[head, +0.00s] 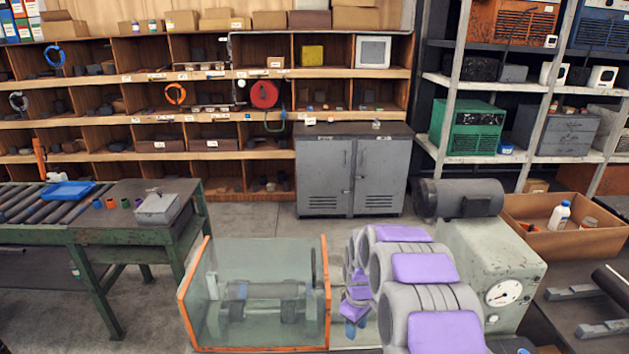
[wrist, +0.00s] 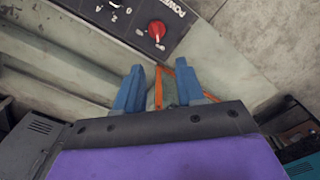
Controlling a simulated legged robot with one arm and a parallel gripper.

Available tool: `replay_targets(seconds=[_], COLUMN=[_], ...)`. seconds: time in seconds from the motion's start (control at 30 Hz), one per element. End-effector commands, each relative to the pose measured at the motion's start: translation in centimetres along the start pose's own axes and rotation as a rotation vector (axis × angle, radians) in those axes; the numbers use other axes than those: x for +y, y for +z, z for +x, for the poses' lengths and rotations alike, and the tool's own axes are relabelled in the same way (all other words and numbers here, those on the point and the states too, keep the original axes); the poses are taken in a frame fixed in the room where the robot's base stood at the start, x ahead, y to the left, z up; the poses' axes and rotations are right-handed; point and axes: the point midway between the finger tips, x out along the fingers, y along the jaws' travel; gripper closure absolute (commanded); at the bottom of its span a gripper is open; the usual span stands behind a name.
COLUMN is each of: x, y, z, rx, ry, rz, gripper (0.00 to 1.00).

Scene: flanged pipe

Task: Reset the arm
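My gripper (wrist: 160,74) shows in the wrist view with its two blue fingers spread apart and nothing visible held between them. In the head view my grey and purple arm is folded at the bottom, right of centre. The gripper's blue tips (head: 355,328) show there beside the right edge of a clear, orange-edged guard (head: 255,262). Whether they touch the guard cannot be told. A grey cylindrical part (head: 265,300) lies behind the clear panel. My arm hides much of the space around the gripper.
A pale green machine with a dial (head: 502,292) stands right of my arm. A red knob (wrist: 157,29) on a black panel is ahead of the fingers. A green table (head: 115,225) is at left, a grey cabinet (head: 352,170) behind. Open floor lies before the cabinet.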

Motion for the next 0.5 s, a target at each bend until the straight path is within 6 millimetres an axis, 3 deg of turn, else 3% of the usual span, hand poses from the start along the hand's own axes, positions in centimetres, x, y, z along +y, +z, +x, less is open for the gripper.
replay_targets(seconds=[0.3, 0.5], x=[-5.3, -9.3], y=[5.2, 9.4], z=[-6.5, -9.7], rx=[-0.013, -0.035], ry=[-0.022, -0.037], rz=[0.153, 0.261], gripper=[0.62, 0.62])
